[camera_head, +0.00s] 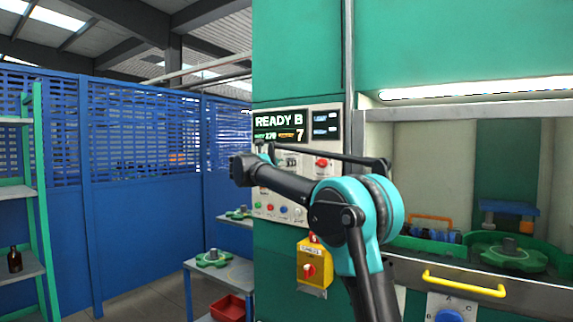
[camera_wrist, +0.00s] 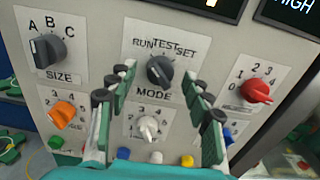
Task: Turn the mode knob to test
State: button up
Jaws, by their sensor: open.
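The mode knob (camera_wrist: 159,71) is a dark grey knob on a white plate marked RUN, TEST and SET, in the upper middle of the wrist view. Its grip looks tilted toward the upper left, on the RUN side, but the exact setting is hard to read. My gripper (camera_wrist: 158,83) is open, with one green-padded finger to the left of the knob and one to the right. The fingers appear apart from it, and their depth relative to it is unclear. In the head view my arm covers much of the panel and the knob cannot be made out.
A dark size knob (camera_wrist: 48,47) marked A, B, C is at left, a red knob (camera_wrist: 257,91) at right. An orange knob (camera_wrist: 62,111) and a white knob (camera_wrist: 148,127) sit lower.

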jog(key=shift+w+d, duration=0.25)
jog(key=shift+w, duration=0.1)
jog(key=c, duration=1.1)
jog(key=shift+c, duration=0.2)
jog(key=shift+m, duration=0.4)
jog(key=m, duration=0.7)
jog(key=shift+m, duration=0.4)
